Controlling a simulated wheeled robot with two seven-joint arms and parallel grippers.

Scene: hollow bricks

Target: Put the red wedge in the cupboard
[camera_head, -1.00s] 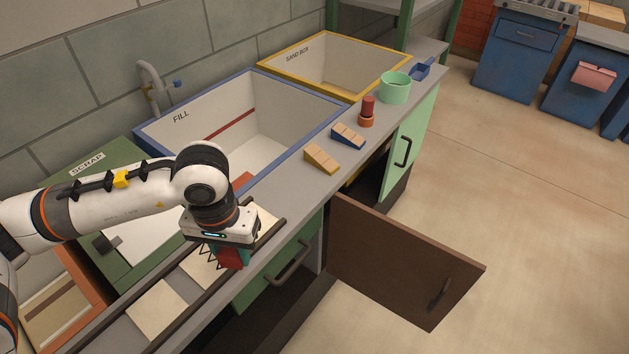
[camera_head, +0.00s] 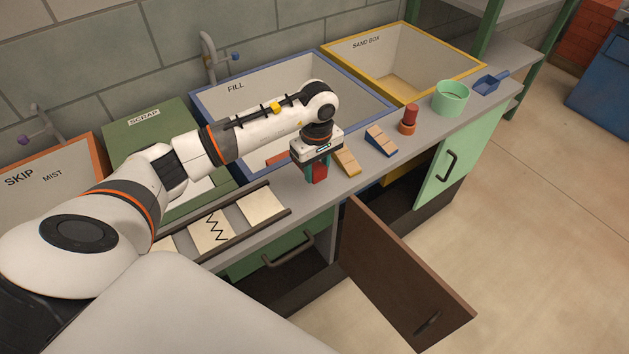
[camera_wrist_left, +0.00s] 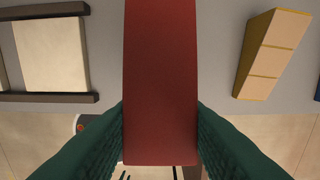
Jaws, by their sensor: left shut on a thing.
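The red wedge (camera_head: 320,173) is in my left gripper (camera_head: 316,178), held over the front edge of the counter. In the left wrist view the wedge (camera_wrist_left: 160,85) is a long red block between the two green fingers, which are shut on it. The cupboard under the counter is open, its brown door (camera_head: 405,278) swung out into the room. Its dark opening lies right of the door's hinge side, with something yellow (camera_head: 401,176) partly visible inside. The gripper is above and left of this opening. Most of the interior is hidden. My right gripper is not in view.
On the counter (camera_head: 438,137), a yellow wedge (camera_head: 347,161) sits just right of the gripper. Beyond it are a blue wedge (camera_head: 381,140), a red cylinder piece (camera_head: 409,118), a green cup (camera_head: 451,98) and a blue scoop (camera_head: 490,84). A green drawer (camera_head: 270,255) is at left.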

